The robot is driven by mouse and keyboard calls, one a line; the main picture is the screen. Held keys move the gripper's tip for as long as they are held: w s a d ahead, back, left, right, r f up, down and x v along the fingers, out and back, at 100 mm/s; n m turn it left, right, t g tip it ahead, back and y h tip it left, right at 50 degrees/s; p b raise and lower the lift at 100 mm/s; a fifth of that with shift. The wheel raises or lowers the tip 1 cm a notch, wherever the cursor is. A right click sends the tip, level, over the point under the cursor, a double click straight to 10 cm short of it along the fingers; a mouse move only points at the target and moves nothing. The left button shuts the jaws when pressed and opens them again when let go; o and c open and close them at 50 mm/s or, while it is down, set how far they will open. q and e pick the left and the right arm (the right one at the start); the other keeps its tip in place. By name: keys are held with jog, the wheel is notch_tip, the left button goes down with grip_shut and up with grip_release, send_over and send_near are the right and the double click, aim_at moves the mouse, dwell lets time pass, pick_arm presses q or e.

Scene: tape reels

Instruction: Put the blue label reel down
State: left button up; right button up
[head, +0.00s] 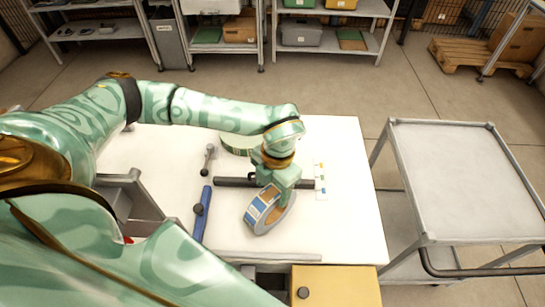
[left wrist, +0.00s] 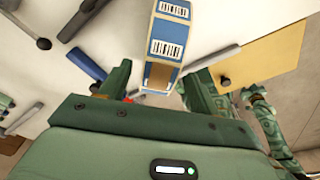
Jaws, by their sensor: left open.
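The blue label reel (head: 258,212) is a greyish ring with blue and white labels, low over or on the white table (head: 340,215). It is tilted up on its rim, and I cannot tell whether it touches the table. My left gripper (head: 284,200) is at its upper right side, jaws open. In the left wrist view the reel (left wrist: 168,40) shows edge-on just beyond and between the open fingers (left wrist: 155,88), with a gap beside them. My right gripper does not show clearly in either view.
A green reel (head: 236,143) lies behind the arm. A dark bar (head: 232,182), a blue-handled tool (head: 202,215) and a grey knobbed tool (head: 208,158) lie nearby. A yellow panel (head: 338,287) is at the front edge. A grey cart (head: 465,180) stands right. The table's right side is mostly clear.

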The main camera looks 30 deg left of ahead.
pick_arm(q)
notch_tip(320, 180, up, 12)
jog(key=w+p, duration=0.1)
jog(key=shift+w+d+p, duration=0.2)
jog(key=shift+p, duration=0.1)
jog(key=shift+r, duration=0.1)
